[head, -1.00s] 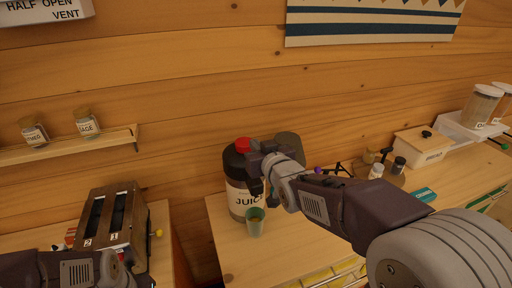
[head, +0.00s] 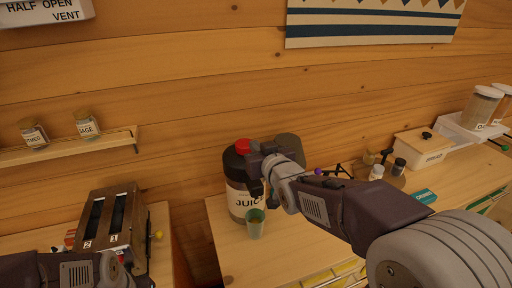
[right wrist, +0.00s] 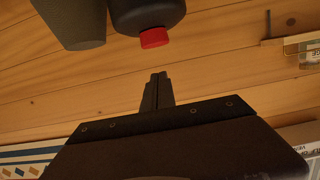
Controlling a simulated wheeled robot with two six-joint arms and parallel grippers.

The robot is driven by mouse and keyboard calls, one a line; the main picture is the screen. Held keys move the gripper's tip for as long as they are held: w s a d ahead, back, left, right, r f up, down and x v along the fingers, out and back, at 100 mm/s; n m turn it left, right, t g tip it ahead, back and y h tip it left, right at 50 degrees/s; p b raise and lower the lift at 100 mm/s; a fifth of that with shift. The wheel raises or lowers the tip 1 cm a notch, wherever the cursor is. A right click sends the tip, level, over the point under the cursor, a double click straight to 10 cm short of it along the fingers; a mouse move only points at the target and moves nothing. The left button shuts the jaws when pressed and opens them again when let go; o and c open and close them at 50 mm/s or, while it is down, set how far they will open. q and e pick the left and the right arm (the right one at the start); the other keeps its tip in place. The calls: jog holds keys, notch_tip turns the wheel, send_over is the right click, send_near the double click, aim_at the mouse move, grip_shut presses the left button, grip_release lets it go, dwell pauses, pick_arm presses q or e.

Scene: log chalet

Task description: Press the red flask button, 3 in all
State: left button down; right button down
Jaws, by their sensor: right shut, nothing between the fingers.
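The dark juice flask (head: 236,180) stands on the wooden counter against the log wall, with a white label reading JUICE. Its red button (head: 243,146) is on top; it also shows in the right wrist view (right wrist: 154,38). My right gripper (head: 258,170) is beside the flask, just right of the button, and hides part of the flask. In the right wrist view its fingers (right wrist: 157,90) are shut and empty, apart from the button in the picture. A green cup (head: 255,224) stands in front of the flask. My left gripper (head: 125,268) is partly in view at lower left; its fingers are unclear.
A grey rounded vessel (head: 290,147) is behind my right gripper. A wooden two-slot box (head: 112,222) stands at left. A shelf (head: 70,147) with two jars is on the wall. Small bottles (head: 398,167) and a lidded box (head: 422,150) are at right.

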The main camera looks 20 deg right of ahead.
notch_tip(320, 180, up, 3)
jog(key=p, duration=0.5)
send_over(247, 147)
jog(key=f, duration=0.3)
jog(key=shift+s, duration=0.3)
jog(key=f, duration=0.3)
jog(key=shift+w+f+p, duration=0.25)
jog(key=shift+w+p, duration=0.05)
jog(key=shift+p, duration=0.05)
jog(key=shift+f, duration=0.4)
